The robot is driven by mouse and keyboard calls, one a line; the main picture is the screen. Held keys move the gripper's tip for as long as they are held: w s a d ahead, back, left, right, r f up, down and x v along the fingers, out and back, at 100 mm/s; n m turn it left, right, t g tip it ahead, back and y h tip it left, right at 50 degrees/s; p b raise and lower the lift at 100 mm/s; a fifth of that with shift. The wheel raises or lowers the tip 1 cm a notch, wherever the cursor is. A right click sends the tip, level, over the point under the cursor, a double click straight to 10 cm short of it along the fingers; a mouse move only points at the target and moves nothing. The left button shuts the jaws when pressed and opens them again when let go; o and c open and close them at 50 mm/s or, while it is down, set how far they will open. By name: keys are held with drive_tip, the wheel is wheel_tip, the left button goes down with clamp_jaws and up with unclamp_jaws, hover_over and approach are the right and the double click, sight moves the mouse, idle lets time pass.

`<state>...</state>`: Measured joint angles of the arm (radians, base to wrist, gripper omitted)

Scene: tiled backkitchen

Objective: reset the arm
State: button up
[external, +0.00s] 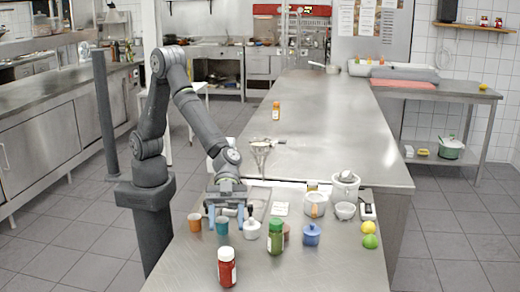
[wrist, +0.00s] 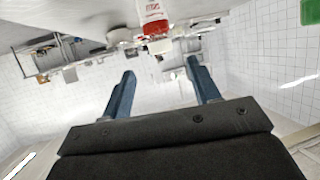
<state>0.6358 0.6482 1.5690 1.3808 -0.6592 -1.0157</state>
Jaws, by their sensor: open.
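My gripper (external: 227,211) hangs low over the near steel worktop (external: 185,268), at the left of a group of small items. In the wrist view my gripper (wrist: 162,68) has its two blue fingers wide apart, with nothing held between them. A teal cup (external: 222,226) stands right by the fingers in the external view; I cannot tell whether they touch. An orange-brown cup (external: 195,222) is just to its left. A white lidded pot (external: 251,229) stands to the right of the gripper.
A yellow (external: 368,228) and a green fruit (external: 370,242) lie right. A mortar (external: 345,187) and metal funnel stand (external: 259,152) are behind. The long counter (external: 335,130) is mostly clear.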

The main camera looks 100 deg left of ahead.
sight(225, 255)
drive_tip(key=x, duration=1.2)
drive_tip(key=shift+d+f, duration=0.1)
wheel_tip(225, 255, up, 3)
drive_tip(key=shift+f, duration=0.1)
drive_tip(key=shift+r, duration=0.75)
